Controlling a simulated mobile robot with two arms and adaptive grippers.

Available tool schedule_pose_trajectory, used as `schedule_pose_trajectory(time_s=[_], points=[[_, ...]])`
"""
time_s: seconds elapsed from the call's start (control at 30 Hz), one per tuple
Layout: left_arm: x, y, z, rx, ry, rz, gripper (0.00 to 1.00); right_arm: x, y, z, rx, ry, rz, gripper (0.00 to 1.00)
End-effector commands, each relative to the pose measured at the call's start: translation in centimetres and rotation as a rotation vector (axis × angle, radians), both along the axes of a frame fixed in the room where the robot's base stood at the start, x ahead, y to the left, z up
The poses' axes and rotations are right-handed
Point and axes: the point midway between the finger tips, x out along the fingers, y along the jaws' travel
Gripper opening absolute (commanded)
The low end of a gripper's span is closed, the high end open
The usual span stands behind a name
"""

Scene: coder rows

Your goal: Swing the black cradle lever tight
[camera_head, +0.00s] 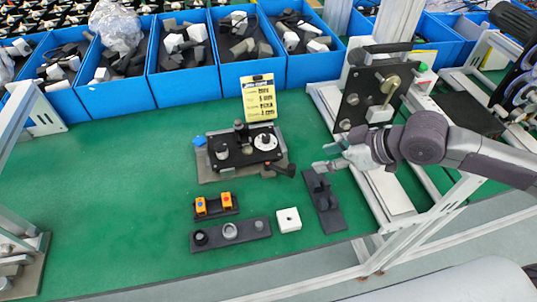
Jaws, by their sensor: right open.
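The black cradle fixture (232,160) sits on a flat base plate on the green table, with a round white part, a grey cylinder and a knob on top. A black lever (283,169) sticks out from its front right corner and ends in a dark knob. My right gripper (322,157) comes in from the right and is open, a little to the right of the lever and apart from it. Nothing shows between its fingers. My left gripper is not in view.
A black block plate (325,205), a white cube (288,219), a dark strip with round parts (230,232) and a holder with orange pieces (214,206) lie in front. Blue bins (183,88) line the back. A metal frame (372,180) stands right.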

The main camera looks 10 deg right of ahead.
Motion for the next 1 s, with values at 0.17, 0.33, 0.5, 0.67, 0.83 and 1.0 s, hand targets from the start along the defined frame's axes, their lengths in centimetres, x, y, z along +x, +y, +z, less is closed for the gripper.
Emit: schedule_pose_trajectory(time_s=[0.17, 0.33, 0.5, 0.67, 0.83, 1.0], points=[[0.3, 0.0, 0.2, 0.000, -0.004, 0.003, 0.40, 0.9, 0.9, -1.2, 0.003, 0.002, -0.002, 0.49], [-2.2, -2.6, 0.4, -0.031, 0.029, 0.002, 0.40, 2.5, 2.8, -3.6, 0.004, 0.002, 0.000, 0.49], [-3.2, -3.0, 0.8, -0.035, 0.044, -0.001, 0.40, 4.2, 4.6, -6.2, 0.001, 0.002, -0.001, 0.49], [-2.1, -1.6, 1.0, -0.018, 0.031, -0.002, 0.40, 5.5, 5.9, -8.2, 0.000, 0.001, -0.001, 0.49], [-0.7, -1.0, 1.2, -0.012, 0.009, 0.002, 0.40, 6.3, 6.7, -9.5, 0.000, 0.001, -0.001, 0.49], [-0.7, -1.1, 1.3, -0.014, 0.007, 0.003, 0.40, 6.5, 6.9, -9.8, -0.002, 0.000, -0.001, 0.49]])
